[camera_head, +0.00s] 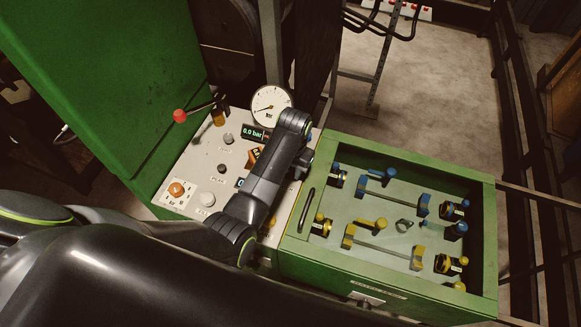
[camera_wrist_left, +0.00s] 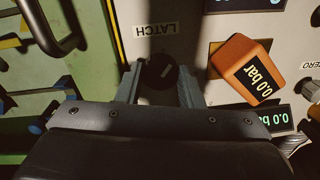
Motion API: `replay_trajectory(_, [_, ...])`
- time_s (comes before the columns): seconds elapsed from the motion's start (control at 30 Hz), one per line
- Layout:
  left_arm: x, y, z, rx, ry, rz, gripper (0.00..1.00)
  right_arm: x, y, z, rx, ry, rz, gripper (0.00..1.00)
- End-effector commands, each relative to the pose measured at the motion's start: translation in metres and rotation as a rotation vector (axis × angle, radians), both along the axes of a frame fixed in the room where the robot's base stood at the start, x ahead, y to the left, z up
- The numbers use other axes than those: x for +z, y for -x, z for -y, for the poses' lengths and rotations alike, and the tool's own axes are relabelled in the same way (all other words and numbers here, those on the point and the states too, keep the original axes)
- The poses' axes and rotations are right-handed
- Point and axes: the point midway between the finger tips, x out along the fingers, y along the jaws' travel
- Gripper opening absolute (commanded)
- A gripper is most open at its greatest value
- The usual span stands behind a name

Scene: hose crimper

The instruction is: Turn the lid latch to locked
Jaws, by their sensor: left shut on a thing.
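The latch is a dark round knob (camera_wrist_left: 160,72) on the pale panel, beside an upside-down "LATCH" label (camera_wrist_left: 155,30) in the left wrist view. A small pale mark shows on the knob, but its setting cannot be read. My left gripper (camera_wrist_left: 160,90) is shut on the knob, with one finger on each side of it. In the head view my left arm hides the fingertips and the latch. My right gripper is not in view.
The control panel holds a round gauge (camera_head: 271,105), a red-tipped lever (camera_head: 180,115) and an orange button (camera_head: 177,189). An orange block with a display (camera_wrist_left: 241,70) stands close beside my gripper. To the right is a green box (camera_head: 488,240) with several blue and yellow fittings.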

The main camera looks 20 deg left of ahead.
Motion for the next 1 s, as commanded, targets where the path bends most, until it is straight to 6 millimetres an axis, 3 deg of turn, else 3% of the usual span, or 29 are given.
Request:
replay_trajectory(0.6, [0.0007,-0.0003,-0.0008,-0.578,-0.001,0.003,0.11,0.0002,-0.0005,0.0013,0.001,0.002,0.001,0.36])
replay_trajectory(1.0, [0.0010,-0.0004,-0.0011,-0.849,-0.002,0.004,0.11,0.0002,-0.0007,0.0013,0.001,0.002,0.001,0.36])
